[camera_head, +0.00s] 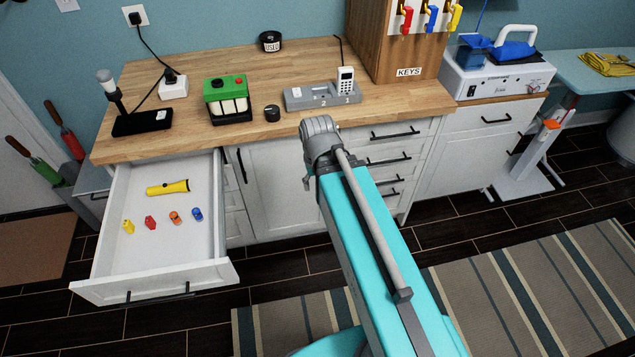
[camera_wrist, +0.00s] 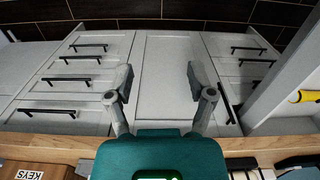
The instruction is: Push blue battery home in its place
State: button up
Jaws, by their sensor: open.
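A small blue piece (camera_head: 197,214), which looks like the blue battery, lies in the open drawer (camera_head: 110,250) at the left. It is the rightmost of a row of small coloured pieces: yellow (camera_head: 128,227), red (camera_head: 150,223) and orange (camera_head: 175,217). A green-topped device (camera_head: 228,98) with pale sections on its front stands on the counter; I cannot tell whether it holds a battery place. My gripper (camera_wrist: 158,78) is open and empty in the wrist view, facing the cabinet fronts.
A yellow flashlight (camera_head: 168,187) lies in the drawer and shows in the wrist view (camera_wrist: 308,96). The wooden counter (camera_head: 190,130) carries a grey numbered stand (camera_head: 310,98), a black knob-like piece (camera_head: 272,113) and a lamp (camera_head: 110,85). A key cabinet (camera_head: 390,40) stands behind.

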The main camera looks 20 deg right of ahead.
jog(key=shift+c, duration=0.9)
jog(key=n+g+h+b, duration=0.1)
jog(key=n+g+b, duration=0.1)
jog(key=n+b, duration=0.5)
send_near(195, 210)
jog(key=f, duration=0.2)
jog(key=f+m+b, duration=0.1)
jog(key=d+f+m, duration=0.1)
jog(key=f, duration=0.1)
jog(key=shift+s+f+b, duration=0.1)
jog(key=shift+f+b, duration=0.2)
jog(key=shift+b, duration=0.05)
jog(key=shift+s+a, duration=0.2)
jog(key=shift+a, duration=0.15)
jog(key=shift+f, duration=0.15)
